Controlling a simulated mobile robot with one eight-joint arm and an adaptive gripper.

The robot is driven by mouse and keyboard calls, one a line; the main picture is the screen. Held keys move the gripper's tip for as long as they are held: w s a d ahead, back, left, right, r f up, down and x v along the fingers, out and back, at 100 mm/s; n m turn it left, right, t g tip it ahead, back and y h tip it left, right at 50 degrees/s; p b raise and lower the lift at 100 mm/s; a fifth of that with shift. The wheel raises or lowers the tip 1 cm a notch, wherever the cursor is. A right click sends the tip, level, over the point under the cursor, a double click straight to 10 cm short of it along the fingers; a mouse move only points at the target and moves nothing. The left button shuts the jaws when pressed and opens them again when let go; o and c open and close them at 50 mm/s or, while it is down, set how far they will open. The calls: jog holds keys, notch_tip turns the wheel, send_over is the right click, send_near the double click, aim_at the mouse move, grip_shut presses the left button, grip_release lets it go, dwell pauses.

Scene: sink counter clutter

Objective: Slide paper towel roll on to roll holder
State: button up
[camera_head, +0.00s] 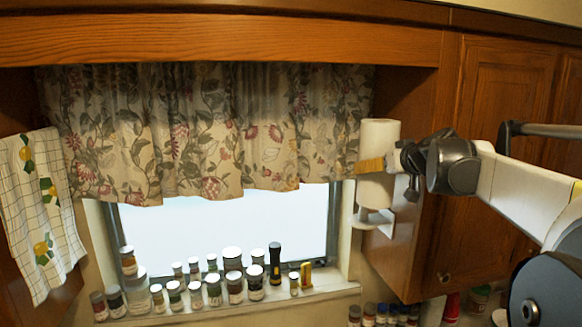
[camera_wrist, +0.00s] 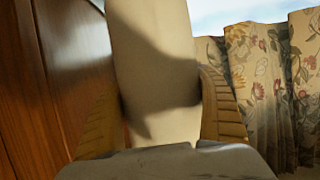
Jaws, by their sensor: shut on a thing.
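The paper towel roll (camera_head: 378,139) is white and upright, beside the cabinet's side wall at the right of the window. My gripper (camera_head: 370,166) is shut on the roll, with its tan ribbed fingers around the lower middle. In the wrist view the roll (camera_wrist: 155,60) fills the middle, with my gripper's fingers (camera_wrist: 165,120) on either side of it. The white roll holder (camera_head: 374,222) is fixed to the cabinet side, and its round base shows directly under the roll. I cannot tell whether the roll touches that base or how far its post is inside the roll.
A wooden cabinet (camera_head: 500,170) stands close at the right. A floral curtain (camera_head: 215,135) hangs just left of the roll. Several small jars (camera_head: 213,290) line the window sill, and more bottles stand below the holder. A checked towel (camera_head: 40,215) hangs at the far left.

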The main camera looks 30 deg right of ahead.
aim_at(391, 187)
jog(key=shift+w+d, duration=1.85)
jog(key=shift+w, duration=2.1)
jog(key=shift+f+b, duration=2.95)
jog(key=shift+f, duration=1.65)
jog(key=o, duration=1.2)
jog(key=shift+c, duration=0.2)
jog(key=shift+s, duration=0.1)
jog(key=v, duration=1.2)
